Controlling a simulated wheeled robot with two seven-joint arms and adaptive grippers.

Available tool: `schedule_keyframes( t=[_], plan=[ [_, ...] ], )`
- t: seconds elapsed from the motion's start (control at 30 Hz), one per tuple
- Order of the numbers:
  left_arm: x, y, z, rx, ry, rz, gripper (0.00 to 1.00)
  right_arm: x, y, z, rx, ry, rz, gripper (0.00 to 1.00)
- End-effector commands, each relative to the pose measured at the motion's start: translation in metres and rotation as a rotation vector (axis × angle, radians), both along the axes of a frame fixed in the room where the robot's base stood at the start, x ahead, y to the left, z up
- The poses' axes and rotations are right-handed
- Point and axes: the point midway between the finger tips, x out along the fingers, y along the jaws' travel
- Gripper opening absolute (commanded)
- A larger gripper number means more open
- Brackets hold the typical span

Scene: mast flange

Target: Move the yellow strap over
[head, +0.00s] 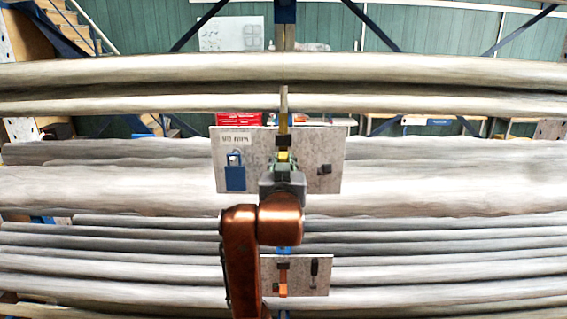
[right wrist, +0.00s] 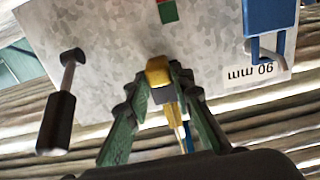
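The yellow strap (head: 283,120) runs upright in the middle of the head view, in front of the upper board, with a dark block across it. A thin line rises from its upper end towards the top pipes. My right gripper (head: 284,164) is in front of the board at the strap's lower end. In the right wrist view the green fingers of my right gripper (right wrist: 161,84) close in on a yellow block (right wrist: 158,70), which appears to be part of the strap. The exact contact is partly hidden. My left gripper is not in view.
The upper board (head: 325,145) carries a blue padlock-like piece (head: 235,177) on the left and a dark-handled piece (head: 324,169) on the right. A lower board (head: 300,275) holds an orange piece (head: 282,279). Long pale pipes (head: 120,187) span the width behind.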

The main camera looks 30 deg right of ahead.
Motion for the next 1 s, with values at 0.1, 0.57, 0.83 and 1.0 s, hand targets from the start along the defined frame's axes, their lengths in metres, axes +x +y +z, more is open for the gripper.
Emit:
schedule_keyframes(
  t=[0.1,0.57,0.83,1.0],
  plan=[
    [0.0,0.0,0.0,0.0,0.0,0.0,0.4,-0.001,0.0,0.003,-0.002,-0.005,0.0,0.29],
    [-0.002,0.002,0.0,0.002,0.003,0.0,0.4,-0.003,0.002,0.0,0.002,0.001,0.001,0.38],
    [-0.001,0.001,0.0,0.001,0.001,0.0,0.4,-0.039,0.026,0.0,0.003,-0.003,0.004,0.38],
    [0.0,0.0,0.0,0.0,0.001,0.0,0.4,-0.07,0.044,0.001,0.002,-0.004,0.003,0.38]
  ],
)
